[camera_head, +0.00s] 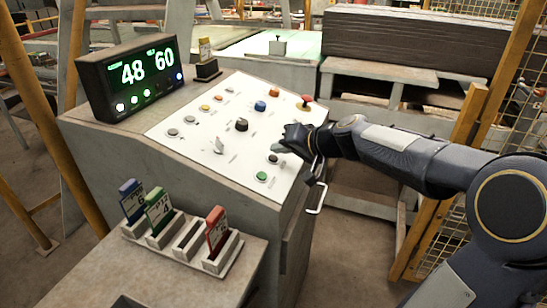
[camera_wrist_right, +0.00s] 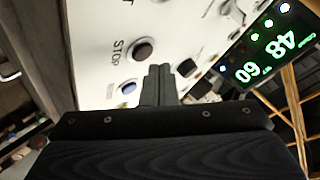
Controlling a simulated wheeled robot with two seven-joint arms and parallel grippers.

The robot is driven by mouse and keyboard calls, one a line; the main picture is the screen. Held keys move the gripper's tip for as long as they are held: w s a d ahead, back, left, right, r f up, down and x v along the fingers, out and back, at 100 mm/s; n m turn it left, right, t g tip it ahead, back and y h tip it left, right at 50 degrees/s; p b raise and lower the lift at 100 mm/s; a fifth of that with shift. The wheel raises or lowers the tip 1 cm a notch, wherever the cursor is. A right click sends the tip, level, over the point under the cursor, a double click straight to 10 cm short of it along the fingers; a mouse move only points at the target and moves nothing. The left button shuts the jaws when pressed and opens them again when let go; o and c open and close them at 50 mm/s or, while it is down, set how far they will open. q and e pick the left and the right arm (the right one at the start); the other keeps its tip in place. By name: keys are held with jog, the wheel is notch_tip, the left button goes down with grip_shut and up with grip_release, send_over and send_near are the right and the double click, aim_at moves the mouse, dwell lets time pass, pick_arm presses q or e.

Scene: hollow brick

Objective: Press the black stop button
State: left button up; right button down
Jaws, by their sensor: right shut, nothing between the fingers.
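The black stop button (camera_head: 272,159) is on the white sloping panel, just above the green button (camera_head: 262,176). In the right wrist view the dark round stop button (camera_wrist_right: 142,49) has the word STOP beside it. My right gripper (camera_head: 279,148) hangs over the panel's right part, close to the button. In the wrist view its shut, empty fingertips (camera_wrist_right: 160,72) are to the lower right of the button and do not cover it. Whether they touch the panel I cannot tell. My left gripper is not in view.
A red mushroom button (camera_head: 306,101), a blue button (camera_head: 260,106) and a black knob (camera_head: 241,125) share the panel. A display (camera_head: 132,78) reads 48 and 60. A rack with coloured tags (camera_head: 216,232) stands in front. A metal handle (camera_head: 317,200) juts from the console's right side.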

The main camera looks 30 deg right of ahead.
jog(key=shift+f, duration=0.1)
dwell(0.7)
jog(key=shift+w+a+f+b, duration=0.1)
jog(key=shift+f+b, duration=0.2)
jog(key=shift+b, duration=0.25)
jog(key=shift+w+f+b, duration=0.1)
jog(key=shift+f+b, duration=0.3)
jog(key=shift+b, duration=0.05)
dwell(0.4)
jog(key=shift+r, duration=0.1)
dwell(0.4)
jog(key=shift+s+r+p, duration=0.2)
jog(key=shift+r+p, duration=0.25)
jog(key=shift+r, duration=0.2)
jog(key=shift+r, duration=0.15)
jog(key=r+p, duration=0.2)
jog(key=r, duration=0.1)
jog(key=s+d+r+p, duration=0.1)
jog(key=shift+r, duration=0.25)
dwell(0.5)
